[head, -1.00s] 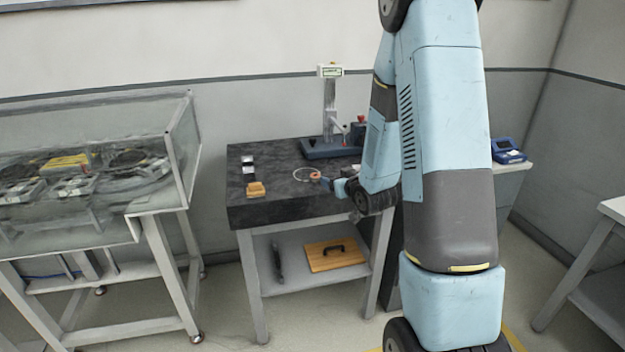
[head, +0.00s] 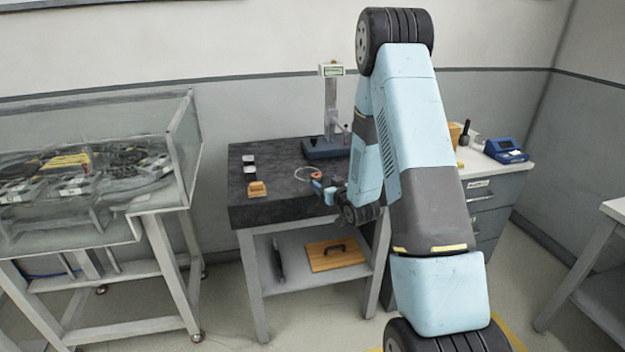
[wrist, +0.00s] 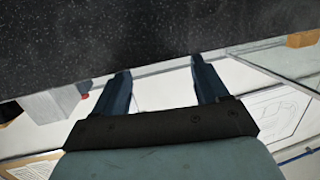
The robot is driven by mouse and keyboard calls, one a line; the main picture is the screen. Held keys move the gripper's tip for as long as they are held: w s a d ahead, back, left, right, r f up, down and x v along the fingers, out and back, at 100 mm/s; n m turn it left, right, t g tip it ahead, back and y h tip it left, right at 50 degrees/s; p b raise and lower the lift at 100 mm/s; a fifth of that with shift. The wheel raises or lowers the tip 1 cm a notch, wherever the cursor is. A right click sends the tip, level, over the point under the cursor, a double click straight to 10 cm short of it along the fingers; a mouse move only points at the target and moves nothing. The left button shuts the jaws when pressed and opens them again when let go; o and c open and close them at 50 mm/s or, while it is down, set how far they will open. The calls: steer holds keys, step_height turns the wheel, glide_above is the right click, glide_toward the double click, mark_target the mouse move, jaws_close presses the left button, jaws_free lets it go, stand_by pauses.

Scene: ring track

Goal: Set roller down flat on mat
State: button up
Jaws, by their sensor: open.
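My gripper (head: 321,185) is at the front right of the dark stone-topped table, low by its edge. In the wrist view its two blue fingers (wrist: 162,80) are apart with nothing between them. A small orange-red thing (head: 316,175) and a thin pale ring (head: 304,173) lie on the tabletop beside the fingers; they are too small to name. I cannot pick out the roller for certain. A dark upright object (head: 464,134) stands on the drawer cabinet at right. No mat is clearly recognisable.
The stone table (head: 280,195) holds a gauge stand (head: 330,120), a tan block (head: 257,189) and two small white-topped pieces. A wooden board (head: 335,255) lies on its shelf. A glass case (head: 90,175) stands left; a blue device (head: 505,150) sits on the cabinet.

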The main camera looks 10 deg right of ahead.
mark_target(319, 178)
steer(key=shift+x, duration=3.1)
steer(key=shift+a, duration=0.1)
